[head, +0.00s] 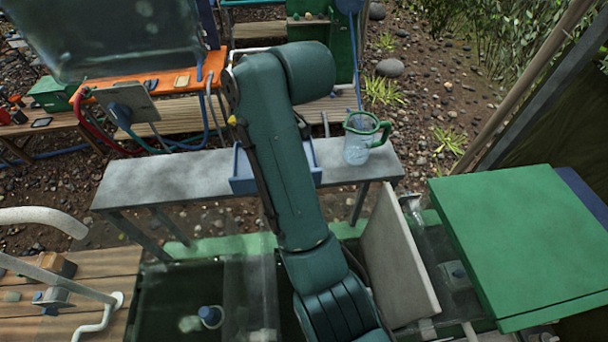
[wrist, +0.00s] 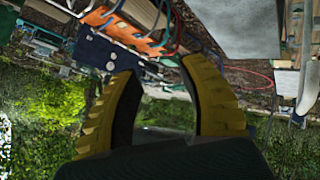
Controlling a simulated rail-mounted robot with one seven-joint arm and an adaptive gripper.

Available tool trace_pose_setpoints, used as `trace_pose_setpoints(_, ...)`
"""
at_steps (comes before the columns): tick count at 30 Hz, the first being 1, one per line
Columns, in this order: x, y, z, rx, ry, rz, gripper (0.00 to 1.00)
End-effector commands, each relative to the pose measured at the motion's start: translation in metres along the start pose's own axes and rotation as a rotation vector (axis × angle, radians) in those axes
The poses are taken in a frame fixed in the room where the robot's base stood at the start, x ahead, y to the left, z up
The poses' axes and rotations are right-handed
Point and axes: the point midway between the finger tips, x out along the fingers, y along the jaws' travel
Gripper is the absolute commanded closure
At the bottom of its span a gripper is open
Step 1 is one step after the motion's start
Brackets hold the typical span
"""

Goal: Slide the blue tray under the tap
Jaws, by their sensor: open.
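The blue tray (head: 242,184) sits on the grey bench (head: 150,186) in the head view. My arm crosses in front of it and hides its middle, so only its left and right ends show. A thick white curved pipe (head: 45,217) at the left edge may be the tap; I cannot tell for sure. My gripper (wrist: 160,75) shows in the wrist view with its two yellow-ridged fingers wide apart and nothing between them. In the head view the fingers are hidden. I cannot make out the tray in the wrist view.
A clear jug with a green rim (head: 361,138) stands on the bench right of the tray. The bench left of the tray is clear. An orange stand (head: 160,82) with hoses is behind. A green lid (head: 530,235) and an upright grey panel (head: 395,250) are at right.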

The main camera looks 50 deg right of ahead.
Motion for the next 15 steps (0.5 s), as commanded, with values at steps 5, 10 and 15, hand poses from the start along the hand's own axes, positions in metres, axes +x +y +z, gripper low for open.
trace_pose_setpoints(5, -0.023, 0.033, 0.077, -0.105, -0.191, -0.253, 0.59)
trace_pose_setpoints(10, -0.071, 0.035, 0.134, -0.173, -0.250, -0.511, 0.59)
trace_pose_setpoints(15, -0.099, 0.027, 0.157, -0.201, -0.242, -0.639, 0.59)
